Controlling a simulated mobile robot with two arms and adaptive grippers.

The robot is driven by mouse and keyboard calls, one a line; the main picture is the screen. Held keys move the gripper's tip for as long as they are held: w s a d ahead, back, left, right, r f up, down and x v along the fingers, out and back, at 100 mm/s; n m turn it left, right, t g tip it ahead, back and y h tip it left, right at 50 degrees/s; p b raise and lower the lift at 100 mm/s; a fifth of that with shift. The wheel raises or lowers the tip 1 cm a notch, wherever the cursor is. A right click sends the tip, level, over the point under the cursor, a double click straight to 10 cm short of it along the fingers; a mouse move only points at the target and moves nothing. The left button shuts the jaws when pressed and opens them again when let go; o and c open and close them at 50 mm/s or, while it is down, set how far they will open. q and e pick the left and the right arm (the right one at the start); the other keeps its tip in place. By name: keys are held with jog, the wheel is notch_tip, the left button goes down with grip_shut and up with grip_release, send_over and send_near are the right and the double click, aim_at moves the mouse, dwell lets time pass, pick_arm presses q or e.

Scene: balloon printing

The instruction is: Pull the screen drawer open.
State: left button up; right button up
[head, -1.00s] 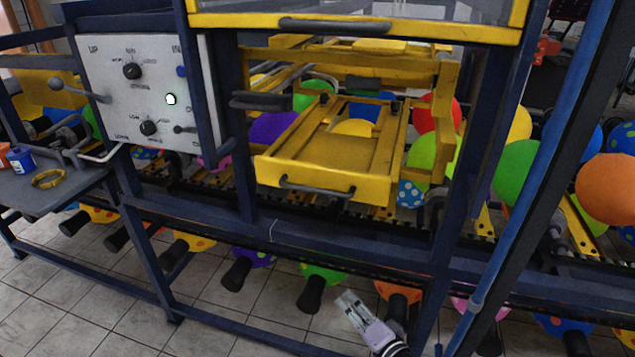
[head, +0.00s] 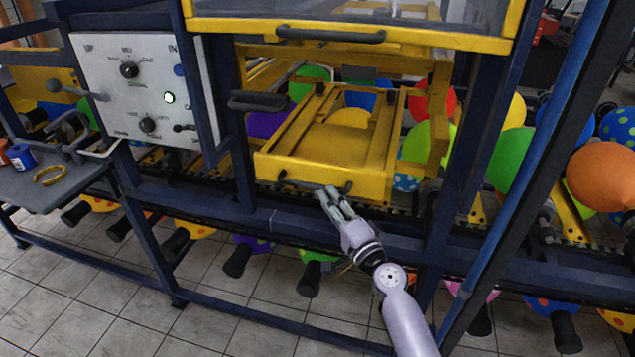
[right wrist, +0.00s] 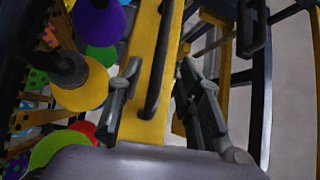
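A yellow drawer (head: 272,168) sits low in the blue machine frame, with a dark bar handle (head: 300,187) on its front. My right gripper (head: 329,191) is at the right part of this handle. In the right wrist view its two fingers (right wrist: 160,100) are apart, and the handle (right wrist: 158,60) shows between them along the yellow front. I cannot tell whether either finger touches it. The drawer's tray sticks out toward me from the frame behind. My left gripper is not in view.
A yellow-framed clear panel (head: 345,12) with its own handle is above. A second dark handle (head: 258,101) is at the drawer's upper left. A white control panel (head: 140,90) stands left. Balloons crowd behind and right. A blue rail (head: 220,212) runs below.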

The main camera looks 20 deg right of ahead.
aim_at(317, 185)
jog(key=x, duration=0.6)
jog(key=shift+c, duration=0.2)
grip_shut()
jog(key=shift+f, duration=0.1)
dwell(0.5)
